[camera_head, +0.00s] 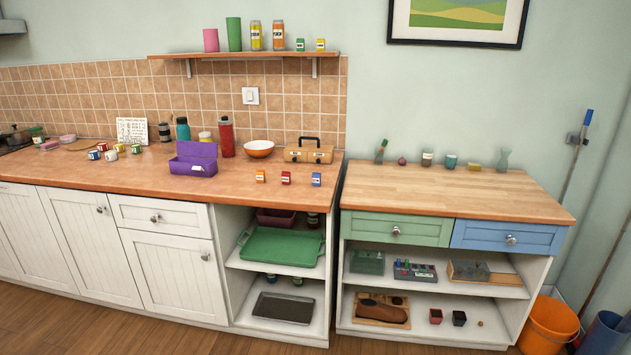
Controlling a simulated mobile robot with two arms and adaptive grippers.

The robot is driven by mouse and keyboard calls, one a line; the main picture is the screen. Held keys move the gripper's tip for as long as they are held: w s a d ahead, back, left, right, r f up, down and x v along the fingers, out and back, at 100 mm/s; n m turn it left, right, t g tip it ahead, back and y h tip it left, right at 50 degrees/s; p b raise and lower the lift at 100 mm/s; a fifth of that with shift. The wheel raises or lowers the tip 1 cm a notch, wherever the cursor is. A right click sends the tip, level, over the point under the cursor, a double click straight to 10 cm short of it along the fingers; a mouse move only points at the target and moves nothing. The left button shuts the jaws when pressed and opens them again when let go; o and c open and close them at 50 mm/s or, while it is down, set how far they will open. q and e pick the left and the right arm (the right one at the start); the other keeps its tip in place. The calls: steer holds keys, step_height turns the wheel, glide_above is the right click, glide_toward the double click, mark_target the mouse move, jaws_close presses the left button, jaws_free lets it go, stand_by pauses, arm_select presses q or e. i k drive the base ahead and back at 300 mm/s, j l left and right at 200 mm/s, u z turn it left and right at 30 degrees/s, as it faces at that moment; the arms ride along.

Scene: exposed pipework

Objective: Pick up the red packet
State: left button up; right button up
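A small red packet (286,178) with a pale label stands on the wooden counter (225,184), close to its front edge. An orange packet (261,176) stands to its left and a blue packet (316,180) to its right, each apart from it. Another small group of coloured packets, one of them red (94,155), sits farther left on the counter. Neither of my grippers shows in the head view.
Behind the red packet are a wooden box with a dark handle (309,154) and an orange bowl (259,149). A purple open box (193,165) stands to the left. Below the counter is an open shelf with a green tray (281,247). Clear counter surrounds the three packets.

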mark_target(285, 175)
steer(key=i+l+u, duration=0.15)
steer(key=i+l, duration=0.45)
steer(key=i, duration=0.25)
steer(key=i+l+u, duration=0.2)
steer(key=i+l, duration=0.5)
steer(key=i, duration=0.05)
